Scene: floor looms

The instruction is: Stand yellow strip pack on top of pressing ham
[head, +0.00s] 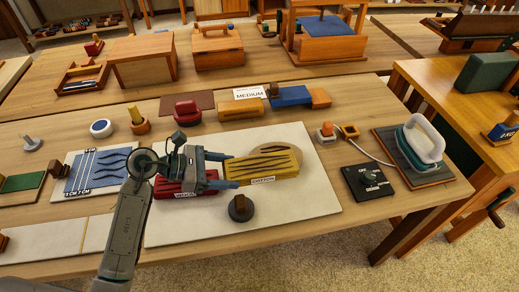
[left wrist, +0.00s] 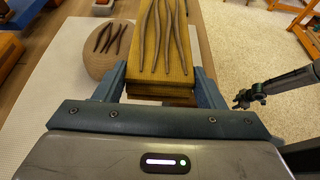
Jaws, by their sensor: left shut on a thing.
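The yellow strip pack (head: 262,167) is a long yellow block with dark wavy strips on top and a white label on its front side. My left gripper (head: 228,170) is shut on its left end. In the left wrist view the pack (left wrist: 165,50) lies level between the two fingers (left wrist: 160,88). The pressing ham, a rounded beige form (left wrist: 108,48) with dark strips on top, is beside the pack there. In the head view the ham (head: 297,144) is partly hidden behind the pack. My right gripper (left wrist: 243,100) shows small over the floor; its jaws are unclear.
A pale board (head: 300,200) lies under the work. A red pack (head: 174,188) is below the left gripper, and a dark round knobbed piece (head: 241,208) is in front. An iron (head: 422,142) stands at right. The board's front right is clear.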

